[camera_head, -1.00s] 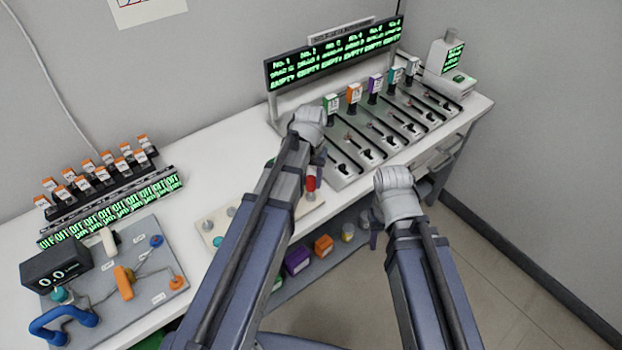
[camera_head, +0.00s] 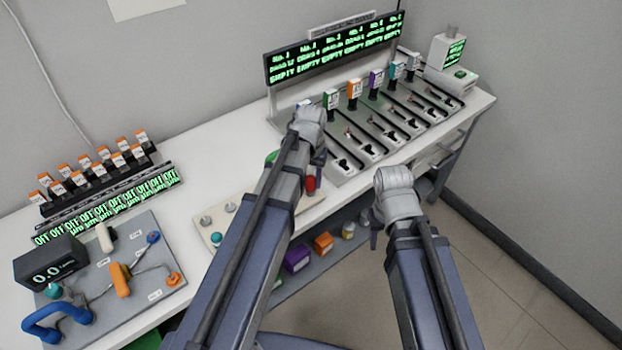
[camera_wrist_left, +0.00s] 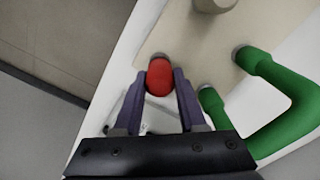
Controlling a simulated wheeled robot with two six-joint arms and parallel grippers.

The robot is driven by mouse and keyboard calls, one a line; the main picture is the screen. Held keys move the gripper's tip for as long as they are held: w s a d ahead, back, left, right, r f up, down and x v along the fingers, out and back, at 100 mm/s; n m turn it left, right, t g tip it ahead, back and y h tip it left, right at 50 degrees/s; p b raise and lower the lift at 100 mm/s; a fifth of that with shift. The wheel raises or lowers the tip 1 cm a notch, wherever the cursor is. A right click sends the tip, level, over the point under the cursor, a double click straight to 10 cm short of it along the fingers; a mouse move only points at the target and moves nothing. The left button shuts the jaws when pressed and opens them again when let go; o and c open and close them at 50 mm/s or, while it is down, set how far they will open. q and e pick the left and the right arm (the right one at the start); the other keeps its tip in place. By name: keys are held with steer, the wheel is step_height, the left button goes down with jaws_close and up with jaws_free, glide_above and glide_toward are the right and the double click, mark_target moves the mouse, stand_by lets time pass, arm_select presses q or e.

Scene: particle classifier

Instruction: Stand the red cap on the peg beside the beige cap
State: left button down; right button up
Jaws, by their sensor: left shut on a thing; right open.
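My left gripper (camera_head: 315,170) is shut on the red cap (camera_head: 310,184), over the right end of the beige board (camera_head: 242,220). In the left wrist view the red cap (camera_wrist_left: 159,76) sits between the purple fingertips, close to the board's edge. I cannot tell whether a peg is under it. A round beige piece (camera_wrist_left: 214,4), perhaps the beige cap, is cut off at the top of the wrist view. My left forearm hides much of the board in the head view. My right gripper (camera_head: 376,236) is open and empty in front of the bench.
A bent green tube (camera_wrist_left: 285,95) stands close to the right of the left fingers. Grey knobs (camera_head: 230,207) stand on the board's left part. The slotted rack (camera_head: 372,135) is behind. Coloured boxes (camera_head: 297,258) sit on the shelf below.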

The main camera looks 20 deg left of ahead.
mark_target(311, 177)
arm_select(q)
steer(key=shift+f+b, duration=0.6)
steer(key=shift+f, duration=0.1)
steer(key=shift+c, duration=2)
jaws_free()
steer(key=shift+r, duration=0.1)
steer(key=shift+r, duration=0.1)
step_height(311, 177, up, 8)
steer(key=p, duration=0.8)
steer(key=shift+f, duration=0.2)
steer(key=s+d+m+y, duration=0.1)
steer(key=s+d+m, duration=0.2)
steer(key=s+d, duration=0.7)
steer(key=s, duration=0.4)
steer(key=shift+s+d+m, duration=0.2)
steer(key=shift+s+m, duration=0.15)
steer(key=shift+m, duration=0.05)
